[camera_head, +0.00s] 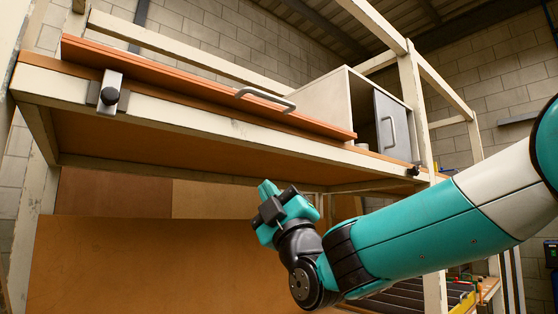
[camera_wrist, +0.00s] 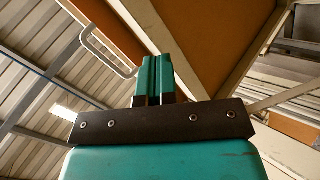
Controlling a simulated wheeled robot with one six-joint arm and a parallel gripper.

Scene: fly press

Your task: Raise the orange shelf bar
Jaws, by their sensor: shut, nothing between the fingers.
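The orange shelf bar (camera_head: 200,80) is a long flat orange board along the front edge of the upper shelf. A pale grey loop handle (camera_head: 264,96) is fixed to its right half. In the wrist view the bar (camera_wrist: 112,28) and its handle (camera_wrist: 92,42) show at the upper left. My gripper (camera_head: 267,190) is below the shelf edge, under the handle and apart from it. Its teal fingers (camera_wrist: 158,62) are closed together with nothing between them, pointing upward in the wrist view.
A metal bracket with a black knob (camera_head: 110,95) sits on the shelf's left front; another knob (camera_head: 415,169) is at the right. The cream frame (camera_head: 410,85) borders the right side.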

